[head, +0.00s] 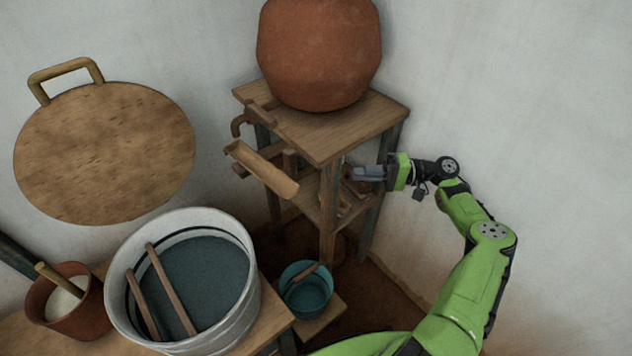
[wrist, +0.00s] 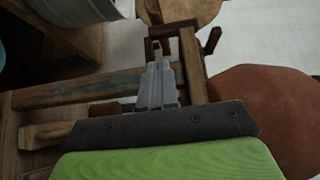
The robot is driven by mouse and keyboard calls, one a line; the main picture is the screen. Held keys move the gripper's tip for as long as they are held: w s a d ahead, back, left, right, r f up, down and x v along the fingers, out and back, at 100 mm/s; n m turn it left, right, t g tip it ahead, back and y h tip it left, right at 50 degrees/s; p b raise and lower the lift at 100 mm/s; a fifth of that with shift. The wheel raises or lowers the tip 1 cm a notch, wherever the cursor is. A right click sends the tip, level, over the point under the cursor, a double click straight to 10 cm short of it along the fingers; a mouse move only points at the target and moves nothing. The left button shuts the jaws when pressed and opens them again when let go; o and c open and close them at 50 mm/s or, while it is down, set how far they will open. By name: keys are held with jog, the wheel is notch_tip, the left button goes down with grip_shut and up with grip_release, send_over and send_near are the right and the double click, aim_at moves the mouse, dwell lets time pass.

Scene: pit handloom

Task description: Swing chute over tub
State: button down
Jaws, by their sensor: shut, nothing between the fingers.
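The chute (head: 262,168) is a tan wooden trough mounted at the front left of a wooden stand (head: 325,135). It slopes down to the right, and its lower end is over the floor side of the stand, right of the tub. The tub (head: 118,275) is a wide grey metal vessel of dark liquid, at the lower left in the head view; its edge shows at the top left of the wrist view (wrist: 75,10). My gripper (head: 356,173) is shut and empty beside the stand's right part, apart from the chute. It also shows in the wrist view (wrist: 160,70), over the stand's timbers.
A big clay pot (head: 318,50) tops the stand. Two sticks lie across the tub. A small teal bucket (head: 305,297) stands below the chute, and a clay pot (head: 75,318) at far left. A round wooden lid (head: 105,150) leans on the wall.

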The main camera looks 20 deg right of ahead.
send_near(296, 184)
jog(key=w+a, duration=0.2)
jog(key=w, duration=0.2)
jog(key=a, duration=0.1)
jog(key=s+a+b, duration=0.1)
jog(key=a, duration=0.1)
jog(key=shift+s+a+f, duration=0.3)
jog(key=shift+s, duration=0.1)
jog(key=shift+s, duration=0.1)
